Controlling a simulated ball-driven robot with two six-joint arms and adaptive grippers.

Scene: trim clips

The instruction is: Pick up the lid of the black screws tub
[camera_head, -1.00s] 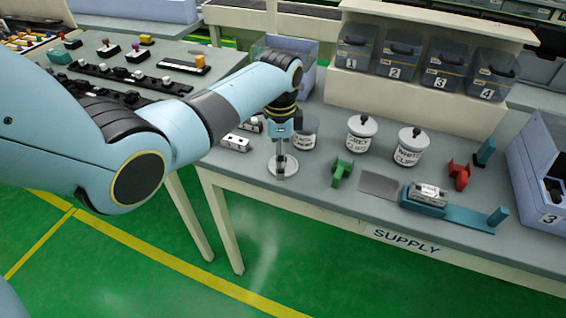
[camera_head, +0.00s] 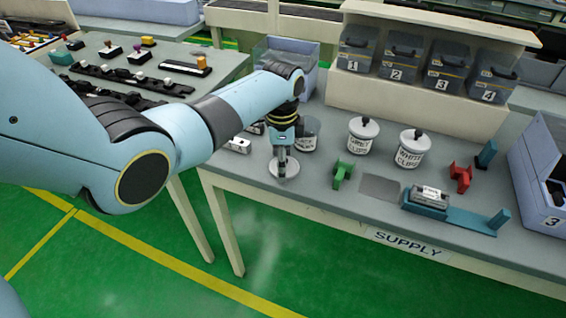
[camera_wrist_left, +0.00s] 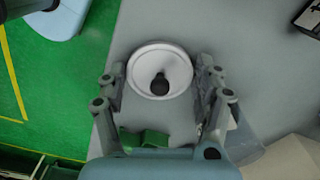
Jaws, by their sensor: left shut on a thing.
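The lid (camera_head: 293,169), a pale disc, is near the front left edge of the supply table. In the left wrist view the lid (camera_wrist_left: 144,66) is round and white with a black knob, between my fingers. My left gripper (camera_head: 282,172) points down and is shut on the lid; whether the lid touches the table I cannot tell. The screws tub (camera_head: 308,143) stands just behind my gripper, without a lid, its label partly hidden and reading "LACK". My right gripper is in no view.
Two lidded white tubs, grey clips (camera_head: 361,137) and white clips (camera_head: 411,151), stand to the right. A green holder (camera_head: 342,174), a red holder (camera_head: 461,178) and a teal fixture (camera_head: 428,203) are further along. A silver part (camera_head: 237,145) lies left of my gripper.

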